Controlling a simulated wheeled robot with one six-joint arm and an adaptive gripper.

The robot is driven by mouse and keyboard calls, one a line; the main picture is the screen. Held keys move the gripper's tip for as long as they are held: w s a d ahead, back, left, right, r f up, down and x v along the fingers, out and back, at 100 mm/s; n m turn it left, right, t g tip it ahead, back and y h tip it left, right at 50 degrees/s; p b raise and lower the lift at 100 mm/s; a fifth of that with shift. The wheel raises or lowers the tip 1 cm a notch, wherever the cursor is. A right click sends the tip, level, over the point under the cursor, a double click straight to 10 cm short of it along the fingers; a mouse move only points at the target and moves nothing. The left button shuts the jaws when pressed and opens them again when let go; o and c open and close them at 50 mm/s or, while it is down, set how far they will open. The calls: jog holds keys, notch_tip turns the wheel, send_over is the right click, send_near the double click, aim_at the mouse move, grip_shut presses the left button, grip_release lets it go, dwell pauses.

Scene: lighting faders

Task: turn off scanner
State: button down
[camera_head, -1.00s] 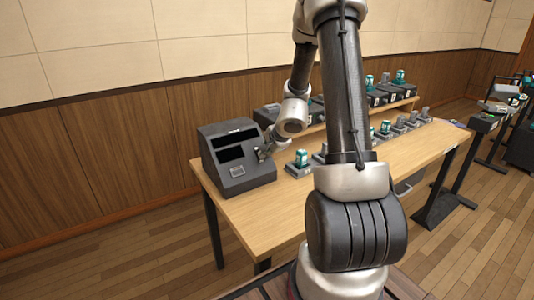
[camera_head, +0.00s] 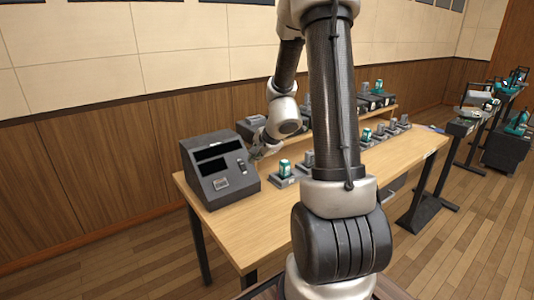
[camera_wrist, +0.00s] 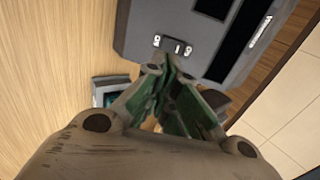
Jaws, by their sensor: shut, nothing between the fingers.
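The scanner is most likely the dark grey box (camera_head: 207,189) with a sloped front, on the left end of the table; I read no name on it. Two black slots and a small light label show on its front. A small switch plate (camera_head: 241,165) sits at the right of that front. In the wrist view the box (camera_wrist: 150,20) fills the top, and the switch plate (camera_wrist: 173,46) lies just beyond my fingertips. My gripper (camera_wrist: 165,62) is shut and empty. In the head view my gripper (camera_head: 257,150) is just right of the box. Contact with the switch cannot be told.
A small grey base with a green-and-white item (camera_head: 285,170) stands on the wooden table (camera_head: 245,215) right of my gripper. Several similar units line the table and the raised shelf behind. A wood-panelled wall (camera_head: 90,160) is close behind. Bare table lies in front.

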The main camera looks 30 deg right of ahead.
jog(key=s+r, duration=0.5)
jog(key=s, duration=0.1)
jog(key=shift+s, duration=0.25)
jog(key=s+a+r+n+g+y, duration=0.3)
jog(key=s+a+n+g, duration=0.25)
jog(key=s+n, duration=0.6)
jog(key=s+a+r+n+t+h, duration=0.2)
jog(key=s+r+n, duration=0.4)
jog(key=s+r, duration=0.3)
jog(key=shift+s+a+r+h, duration=0.3)
jog(key=shift+r+h, duration=0.3)
jog(key=shift+r, duration=0.3)
